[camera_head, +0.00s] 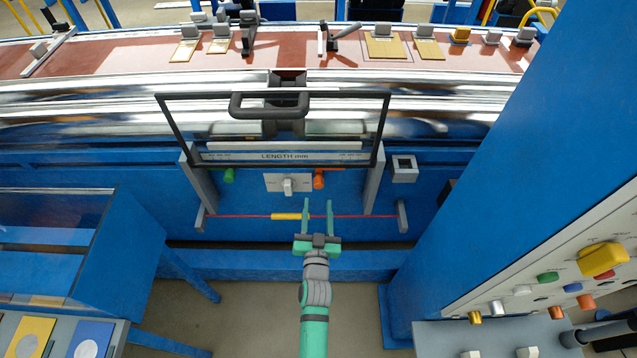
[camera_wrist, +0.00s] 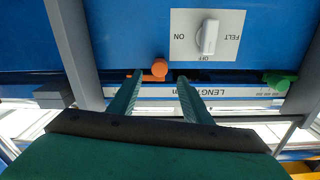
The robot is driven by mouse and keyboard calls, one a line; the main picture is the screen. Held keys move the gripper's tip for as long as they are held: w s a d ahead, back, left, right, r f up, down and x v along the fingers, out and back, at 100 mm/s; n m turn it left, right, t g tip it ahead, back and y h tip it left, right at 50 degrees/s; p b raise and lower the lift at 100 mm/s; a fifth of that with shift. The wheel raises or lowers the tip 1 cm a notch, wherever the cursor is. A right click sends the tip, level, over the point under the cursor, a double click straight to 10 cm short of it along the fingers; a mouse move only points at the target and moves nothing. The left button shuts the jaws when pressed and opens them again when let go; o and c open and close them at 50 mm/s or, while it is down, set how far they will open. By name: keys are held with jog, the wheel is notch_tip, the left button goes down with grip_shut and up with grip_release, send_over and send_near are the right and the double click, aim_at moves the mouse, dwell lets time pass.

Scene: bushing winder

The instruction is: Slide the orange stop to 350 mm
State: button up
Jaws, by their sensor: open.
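The orange stop (camera_head: 319,180) hangs below the right half of the pale "LENGTH mm" scale (camera_head: 240,157). The scale's numbers are too small to read. My gripper (camera_head: 318,203) is open and empty, its fingers pointing at the blue front just below the orange stop in the head view. In the wrist view, which is upside down, the orange stop (camera_wrist: 159,68) shows between the two fingertips (camera_wrist: 159,78), seemingly just beyond them. I cannot tell whether they touch it. Part of the scale (camera_wrist: 240,91) is hidden behind the fingers.
A green stop (camera_head: 229,175) hangs left under the scale. A FELT switch plate (camera_head: 272,183) sits between the stops. A red line with a yellow piece (camera_head: 288,216) crosses near my fingers. A black-framed guard with a handle (camera_head: 269,112) surrounds the scale. A blue cabinet (camera_head: 500,170) stands right.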

aim_at(318, 187)
jog(key=w, duration=0.7)
jog(key=shift+d, duration=0.25)
jog(key=shift+w, duration=1.25)
jog(key=shift+a, duration=0.1)
grip_shut()
